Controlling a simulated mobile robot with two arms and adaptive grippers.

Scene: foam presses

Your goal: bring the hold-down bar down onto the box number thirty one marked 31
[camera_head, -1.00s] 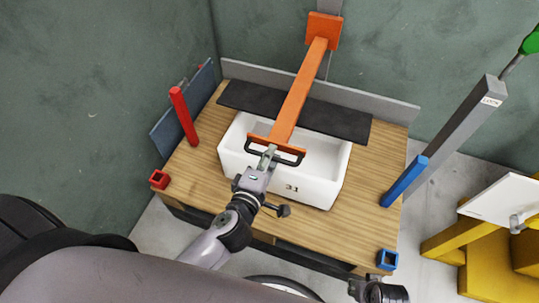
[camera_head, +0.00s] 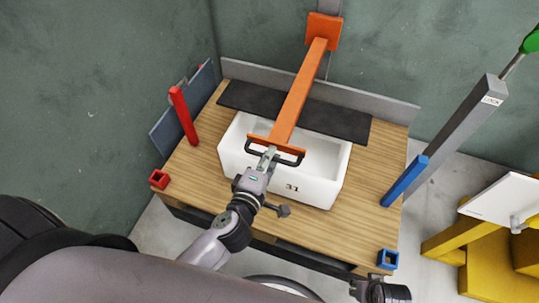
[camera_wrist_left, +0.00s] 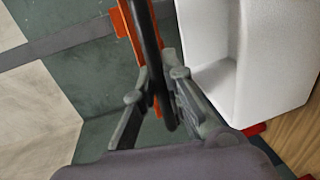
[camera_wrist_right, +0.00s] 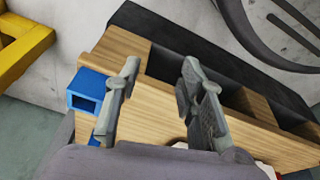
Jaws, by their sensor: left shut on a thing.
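The white box marked 31 (camera_head: 308,190) stands on the wooden table, its open top facing up. The orange hold-down bar (camera_head: 300,92) runs from its mount at the back wall out over the box. Its black handle (camera_head: 285,158) is at the near end, above the box opening. My left gripper (camera_head: 268,158) is shut on this handle; the left wrist view shows the fingers (camera_wrist_left: 158,95) around the black handle, with the white box (camera_wrist_left: 235,60) beside it. My right gripper (camera_wrist_right: 158,85) is open and empty near the table's front right edge.
A red post (camera_head: 184,116) and red square socket (camera_head: 159,179) are at the table's left. A blue post (camera_head: 404,181) and blue socket (camera_head: 387,259) are at the right. A grey lever marked LOCK (camera_head: 462,130) slants at the right. A dark mat (camera_head: 340,121) lies behind the box.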

